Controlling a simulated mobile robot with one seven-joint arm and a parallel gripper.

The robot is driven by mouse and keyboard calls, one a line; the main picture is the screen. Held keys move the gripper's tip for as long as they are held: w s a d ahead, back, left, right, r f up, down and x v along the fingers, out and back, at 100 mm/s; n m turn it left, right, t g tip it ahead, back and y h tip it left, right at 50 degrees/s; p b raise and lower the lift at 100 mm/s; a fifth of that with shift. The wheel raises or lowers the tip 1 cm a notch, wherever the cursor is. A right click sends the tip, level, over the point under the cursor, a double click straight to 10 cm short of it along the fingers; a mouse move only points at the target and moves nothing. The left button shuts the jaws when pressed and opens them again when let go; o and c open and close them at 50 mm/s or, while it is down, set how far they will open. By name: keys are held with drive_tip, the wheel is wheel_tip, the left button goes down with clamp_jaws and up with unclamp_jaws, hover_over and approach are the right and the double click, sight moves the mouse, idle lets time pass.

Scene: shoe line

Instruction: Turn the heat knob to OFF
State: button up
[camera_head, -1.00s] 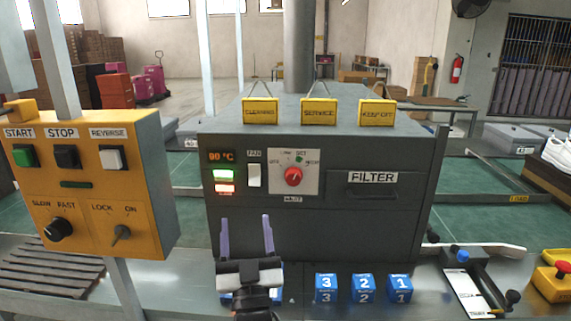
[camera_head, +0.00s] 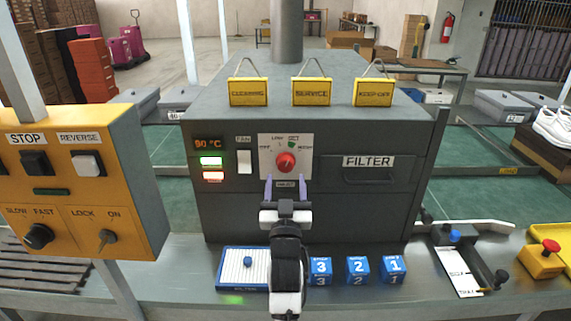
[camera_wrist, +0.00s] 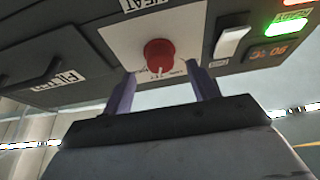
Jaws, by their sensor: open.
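The red heat knob (camera_head: 286,162) sits on a white dial plate (camera_head: 304,141) on the front of the dark grey machine. Marks around it include OFF at the left, LOW, SET and HIGH; its pointer looks turned up, towards the SET side. My gripper (camera_head: 286,187) is open and empty, just below the knob, its two purple fingers pointing at the panel. In the wrist view the knob (camera_wrist: 159,53) shows between and beyond the open fingertips (camera_wrist: 160,78), apart from them.
A white fan switch (camera_head: 244,161) and lit display (camera_head: 208,143) are left of the knob. The filter drawer (camera_head: 370,172) is at the right. A white filter tray (camera_head: 232,268) and blue numbered blocks (camera_head: 358,269) lie below on the bench.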

sight(286, 168)
drive_tip(key=shift+p+x, duration=0.5)
drive_tip(key=shift+x, duration=1.6)
drive_tip(key=shift+c, duration=0.2)
drive_tip(key=c, duration=0.9)
